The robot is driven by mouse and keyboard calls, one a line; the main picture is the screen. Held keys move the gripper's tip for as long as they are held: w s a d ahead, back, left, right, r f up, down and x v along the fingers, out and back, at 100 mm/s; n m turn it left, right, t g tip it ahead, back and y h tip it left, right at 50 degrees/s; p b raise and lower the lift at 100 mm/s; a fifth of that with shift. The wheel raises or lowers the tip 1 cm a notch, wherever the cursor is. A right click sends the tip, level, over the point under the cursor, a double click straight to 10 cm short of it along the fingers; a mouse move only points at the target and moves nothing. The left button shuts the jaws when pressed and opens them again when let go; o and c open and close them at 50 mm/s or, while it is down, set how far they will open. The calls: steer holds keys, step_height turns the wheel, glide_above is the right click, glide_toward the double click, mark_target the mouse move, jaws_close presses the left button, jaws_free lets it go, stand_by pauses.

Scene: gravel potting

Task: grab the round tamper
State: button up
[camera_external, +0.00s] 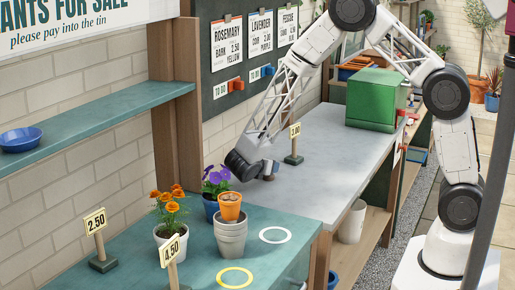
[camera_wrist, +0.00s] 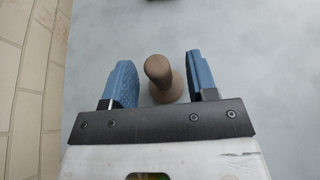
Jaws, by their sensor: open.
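The round tamper (camera_wrist: 168,92) is a brown wooden piece with a rounded handle and a wider round foot. It stands on the grey bench top in the wrist view. My gripper (camera_wrist: 160,74) is open, with one blue finger on each side of the tamper and a gap on both sides. In the external view my gripper (camera_external: 268,170) is low over the grey bench near its left side, and it mostly hides the tamper there.
A purple-flowered pot (camera_external: 211,207) and stacked pots (camera_external: 232,238) stand close in front of my gripper. A price sign (camera_external: 294,158) stands behind it, and a green box (camera_external: 372,100) is farther back. The grey bench (camera_external: 330,165) is clear to the right.

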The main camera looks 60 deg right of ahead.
steer(key=shift+x, duration=1.25)
jaws_close()
steer(key=shift+r, duration=0.1)
steer(key=shift+r, duration=0.75)
step_height(320, 180, up, 2)
steer(key=shift+s, duration=0.15)
steer(key=s, duration=0.5)
steer(key=s+a, duration=0.1)
steer(key=s, duration=0.4)
steer(key=s+a+r, duration=0.1)
steer(key=s, duration=0.4)
steer(key=shift+s+a+r, duration=0.1)
steer(key=shift+s+a, duration=0.15)
